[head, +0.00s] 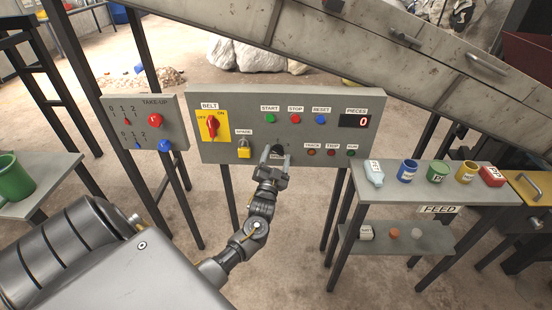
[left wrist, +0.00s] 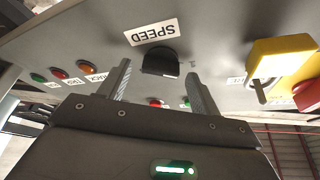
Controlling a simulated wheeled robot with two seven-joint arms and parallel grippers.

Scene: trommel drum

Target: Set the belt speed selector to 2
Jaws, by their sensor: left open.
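The belt speed selector is a black knob (left wrist: 160,62) beside the white SPEED label (left wrist: 153,31) in the left wrist view, which shows the panel upside down. My left gripper (head: 276,151) is open in front of the lower middle of the grey control panel (head: 228,93). In the left wrist view its two fingers stand on either side of the knob, with gaps; contact is not visible. In the head view the gripper largely covers the knob. My right gripper is not in view.
Left on the panel are the yellow BELT switch (head: 211,125) and a yellow padlock (head: 244,151). A TAKE-UP panel (head: 153,101) stands left. A shelf (head: 398,190) with small containers stands right.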

